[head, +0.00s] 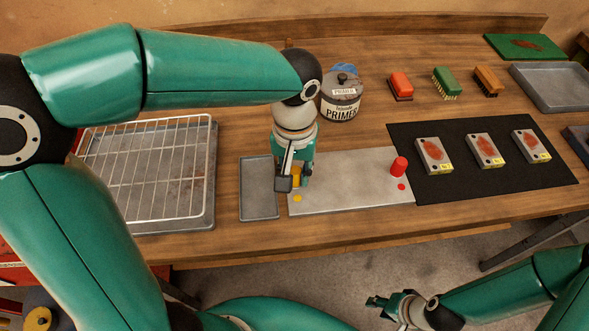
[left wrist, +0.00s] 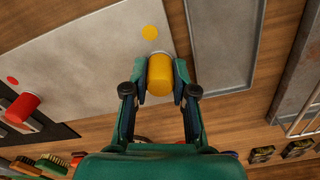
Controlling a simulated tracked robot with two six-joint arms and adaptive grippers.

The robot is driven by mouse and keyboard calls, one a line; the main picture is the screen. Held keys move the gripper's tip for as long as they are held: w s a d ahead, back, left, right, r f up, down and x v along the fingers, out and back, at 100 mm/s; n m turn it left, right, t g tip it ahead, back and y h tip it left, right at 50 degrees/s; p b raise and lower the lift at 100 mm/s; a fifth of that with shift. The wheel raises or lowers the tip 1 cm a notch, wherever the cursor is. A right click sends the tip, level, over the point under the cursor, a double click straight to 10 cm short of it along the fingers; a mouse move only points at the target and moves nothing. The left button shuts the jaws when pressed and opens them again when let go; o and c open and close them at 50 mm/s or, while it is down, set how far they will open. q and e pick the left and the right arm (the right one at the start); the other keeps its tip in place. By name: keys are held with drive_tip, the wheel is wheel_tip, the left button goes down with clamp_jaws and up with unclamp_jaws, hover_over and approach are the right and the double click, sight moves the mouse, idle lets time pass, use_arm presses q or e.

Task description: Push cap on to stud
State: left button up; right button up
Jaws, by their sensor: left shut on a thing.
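My left gripper (head: 293,184) points down over the left end of the grey metal plate (head: 345,190). It is shut on the yellow cap (left wrist: 160,76), which sits between the two fingers in the left wrist view. A pale ring shows at the cap's far end, against the plate; I cannot tell whether the cap is seated on a stud, which is hidden. A yellow dot (head: 297,198) marks the plate beside the cap. A red cap (head: 399,166) stands upright at the plate's right end, by a red dot (head: 401,187). My right gripper (head: 378,305) hangs low in front of the table, its opening unclear.
A shallow grey tray (head: 259,212) lies left of the plate, and a wire rack on a tray (head: 206,215) further left. A primer tin (head: 341,100) stands behind. A black mat (head: 465,188) with several rust-marked blocks lies right. Brushes stand at the back.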

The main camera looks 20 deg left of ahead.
idle(0.4)
use_arm(q)
drive_tip(key=o, duration=0.8)
drive_tip(key=o, duration=0.5)
drive_tip(key=shift+r, duration=0.15)
drive_tip(key=shift+r+p, duration=2.95)
drive_tip(key=shift+r, duration=0.45)
clamp_jaws()
